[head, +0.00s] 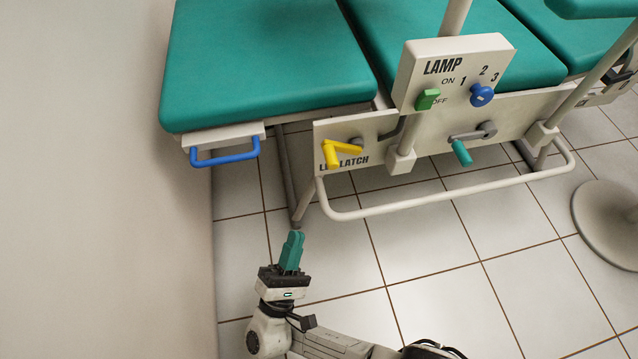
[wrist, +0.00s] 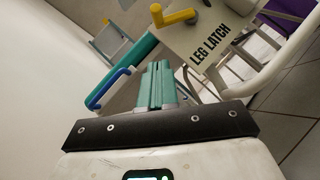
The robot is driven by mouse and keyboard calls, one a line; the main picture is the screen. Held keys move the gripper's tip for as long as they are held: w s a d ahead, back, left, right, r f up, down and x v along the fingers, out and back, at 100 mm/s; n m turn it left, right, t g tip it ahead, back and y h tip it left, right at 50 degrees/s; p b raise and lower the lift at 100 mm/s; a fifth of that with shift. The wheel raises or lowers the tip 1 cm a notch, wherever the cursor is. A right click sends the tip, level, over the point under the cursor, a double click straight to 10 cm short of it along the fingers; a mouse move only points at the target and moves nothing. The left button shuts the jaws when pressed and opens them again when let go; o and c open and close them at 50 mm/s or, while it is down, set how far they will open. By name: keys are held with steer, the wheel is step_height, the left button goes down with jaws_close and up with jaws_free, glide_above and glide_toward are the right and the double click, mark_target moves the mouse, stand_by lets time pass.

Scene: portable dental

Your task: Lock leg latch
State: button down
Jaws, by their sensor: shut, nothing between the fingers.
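The leg latch is a yellow handle (head: 341,151) on a cream panel (head: 384,124) lettered LEG LATCH, below the green couch pads. In the head view the handle partly covers the lettering. The yellow handle (wrist: 174,16) also shows at the top of the wrist view, above the lettering. My gripper (head: 292,250) has green fingers, which are shut with nothing between them. It is below and left of the latch in the head view, apart from it. In the wrist view my gripper (wrist: 157,84) points up the picture, with the handle beyond the fingertips.
A blue pull handle (head: 225,155) hangs under the left pad (head: 265,60). A lamp box (head: 452,70) and a green-gripped crank (head: 462,150) are right of the latch. A cream tube rail (head: 450,200) runs below the panel. A wall stands at left. Tiled floor is open in front.

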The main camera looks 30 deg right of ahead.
steer(key=s+r+x, duration=0.1)
steer(key=s+x, duration=0.1)
steer(key=x, duration=1.1)
steer(key=shift+s+d+r+b, duration=0.2)
steer(key=shift+d+r+b, duration=0.1)
steer(key=shift+b, duration=0.05)
steer(key=shift+r, duration=0.1)
